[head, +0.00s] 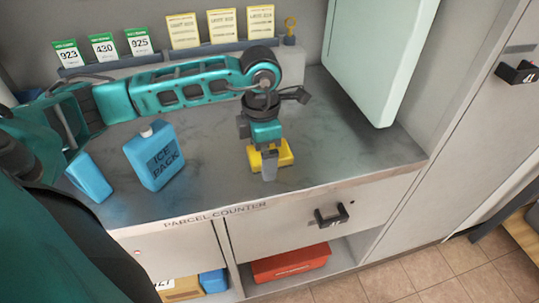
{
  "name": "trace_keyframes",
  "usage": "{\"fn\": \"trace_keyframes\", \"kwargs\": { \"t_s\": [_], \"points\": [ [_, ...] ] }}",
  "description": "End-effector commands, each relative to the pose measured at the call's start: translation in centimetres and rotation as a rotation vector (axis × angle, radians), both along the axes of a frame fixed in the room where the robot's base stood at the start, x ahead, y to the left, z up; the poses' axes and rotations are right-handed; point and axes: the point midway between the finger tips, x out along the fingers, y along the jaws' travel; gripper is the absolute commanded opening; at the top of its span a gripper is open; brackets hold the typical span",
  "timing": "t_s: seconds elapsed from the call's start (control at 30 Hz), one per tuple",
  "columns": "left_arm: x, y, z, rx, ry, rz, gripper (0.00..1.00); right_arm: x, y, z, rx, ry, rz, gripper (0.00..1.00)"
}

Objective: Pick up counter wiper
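The counter wiper looks to be the small yellow block (285,154) lying on the grey parcel counter, back from its front edge. My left gripper (268,163) points straight down over it. One grey finger shows in front of the wiper's near side; the other finger is hidden behind the gripper body or the wiper. The frame does not show whether the fingers press on the wiper. The middle of the wiper is covered by the gripper. My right gripper is not in view.
A blue ice pack (155,158) stands left of the gripper, with another blue item (89,178) beside it. Number cards and yellow cards (222,25) line a rail at the back. A pale green panel (385,55) stands at the right. The counter (350,145) right of the wiper is clear.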

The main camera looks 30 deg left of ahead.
Motion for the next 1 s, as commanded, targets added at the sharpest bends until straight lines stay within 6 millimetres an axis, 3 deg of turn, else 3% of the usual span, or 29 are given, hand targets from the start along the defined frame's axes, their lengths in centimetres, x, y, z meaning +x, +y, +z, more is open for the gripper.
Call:
{"fn": "trace_keyframes", "kwargs": {
  "t_s": [0.13,0.7,1.0],
  "points": [
    [0.01,-0.02,0.06,0.000,0.000,0.000,0.94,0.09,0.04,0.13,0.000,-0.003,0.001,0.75],
    [0.02,-0.01,0.11,-0.001,-0.001,0.000,0.39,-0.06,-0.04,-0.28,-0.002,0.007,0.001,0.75],
    [0.04,0.00,0.35,0.000,-0.001,0.000,0.39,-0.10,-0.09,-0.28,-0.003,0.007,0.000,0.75]
  ]
}}
